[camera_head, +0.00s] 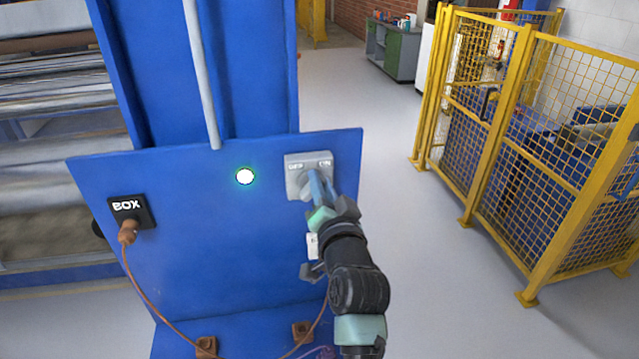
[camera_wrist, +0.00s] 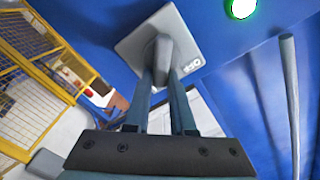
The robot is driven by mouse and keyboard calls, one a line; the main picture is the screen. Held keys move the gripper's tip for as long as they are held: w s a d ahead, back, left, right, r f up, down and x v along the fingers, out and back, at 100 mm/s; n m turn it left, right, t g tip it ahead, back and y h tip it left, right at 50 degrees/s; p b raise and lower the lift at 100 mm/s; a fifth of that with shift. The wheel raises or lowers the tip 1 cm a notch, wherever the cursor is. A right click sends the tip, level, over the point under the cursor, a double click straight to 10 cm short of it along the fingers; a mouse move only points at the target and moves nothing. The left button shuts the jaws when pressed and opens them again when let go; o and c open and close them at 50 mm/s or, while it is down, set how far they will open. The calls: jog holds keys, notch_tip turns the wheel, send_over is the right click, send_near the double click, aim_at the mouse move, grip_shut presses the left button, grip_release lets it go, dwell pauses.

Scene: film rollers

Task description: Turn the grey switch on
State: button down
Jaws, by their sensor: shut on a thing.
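The grey switch (camera_head: 296,163) is a square plate marked OFF at its upper left and ON at its upper right, mounted on the right of the blue panel (camera_head: 200,230). My gripper (camera_head: 316,186) reaches the switch from the lower right, and its fingers cover part of the knob. In the wrist view the grey plate (camera_wrist: 140,45) fills the upper middle, with one label showing at its right corner. The grey knob (camera_wrist: 163,52) sits between the fingertips of my gripper (camera_wrist: 164,74), which is shut on it. The head view does not clearly show where the knob points.
A white light with a green rim (camera_head: 245,176) glows left of the switch. Yellow mesh fencing (camera_head: 540,150) stands to the right, with clear grey floor (camera_head: 430,260) between.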

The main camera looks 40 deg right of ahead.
jog(key=shift+f+m, duration=0.15)
jog(key=shift+m, duration=0.35)
jog(key=c, duration=0.8)
grip_release()
jog(key=shift+o, duration=0.2)
jog(key=shift+s, duration=0.1)
jog(key=b+v, duration=0.3)
jog(key=v, duration=1)
jog(key=shift+d, duration=0.1)
